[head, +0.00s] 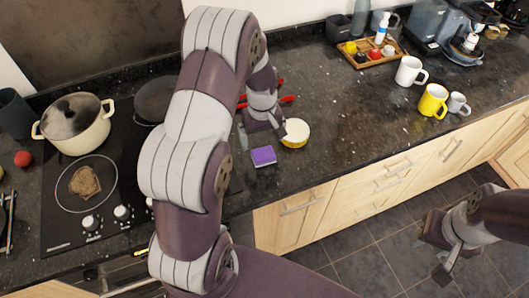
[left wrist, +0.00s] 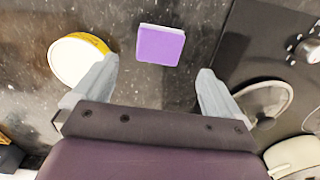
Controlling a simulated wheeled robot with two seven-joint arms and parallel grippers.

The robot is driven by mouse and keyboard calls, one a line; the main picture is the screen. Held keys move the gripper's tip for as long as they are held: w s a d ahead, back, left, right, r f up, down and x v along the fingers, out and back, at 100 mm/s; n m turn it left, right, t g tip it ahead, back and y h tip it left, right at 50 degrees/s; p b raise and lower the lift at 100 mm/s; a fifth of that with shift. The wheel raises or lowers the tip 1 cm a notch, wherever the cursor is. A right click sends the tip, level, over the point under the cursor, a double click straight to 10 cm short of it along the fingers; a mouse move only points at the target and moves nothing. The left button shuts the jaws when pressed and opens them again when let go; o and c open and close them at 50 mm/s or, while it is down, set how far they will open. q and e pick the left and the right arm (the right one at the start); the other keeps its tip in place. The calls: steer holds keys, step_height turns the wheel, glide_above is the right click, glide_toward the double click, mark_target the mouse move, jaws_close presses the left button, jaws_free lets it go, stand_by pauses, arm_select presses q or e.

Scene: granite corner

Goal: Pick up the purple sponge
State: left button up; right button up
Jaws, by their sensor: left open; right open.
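The purple sponge (head: 263,156) lies on the dark granite counter near its front edge, right of the hob. In the left wrist view the sponge (left wrist: 160,45) shows a purple face with a pale edge, just beyond and between my fingertips. My left gripper (head: 263,136) is open and empty above the counter, just behind the sponge in the head view; its two grey fingers (left wrist: 156,82) stand wide apart in the left wrist view. The sponge is apart from both fingers. My right gripper (head: 446,257) is open and empty over the floor, away from the counter.
A round white and yellow item (head: 295,132) sits close to the sponge, near one left finger. The hob (head: 60,222) with a pot (head: 76,125) is at left. Mugs (head: 410,72) and a wooden tray (head: 370,55) are back right.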

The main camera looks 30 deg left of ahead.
mark_target(263, 152)
arm_select(q)
step_height(263, 152, down, 6)
steer(key=shift+p, duration=1)
steer(key=shift+w+f, duration=0.1)
steer(key=shift+f, duration=0.1)
steer(key=c, duration=1.1)
steer(key=shift+r, duration=0.15)
steer(key=shift+r+b, duration=0.3)
steer(key=r, duration=0.1)
steer(key=r+b, duration=0.1)
steer(key=d+r, duration=0.1)
steer(key=shift+s+d+r, duration=0.1)
steer(key=shift+s+r, duration=0.3)
steer(key=s+d+r, duration=0.2)
steer(key=s+d+r+b, duration=0.1)
steer(key=s+d+r, duration=0.1)
steer(key=d, duration=0.1)
steer(key=s+d+r+b, duration=0.1)
steer(key=s+d+r, duration=0.1)
steer(key=d, duration=0.1)
steer(key=shift+s+r, duration=0.2)
steer(key=shift+s, duration=0.05)
steer(key=shift+o, duration=0.3)
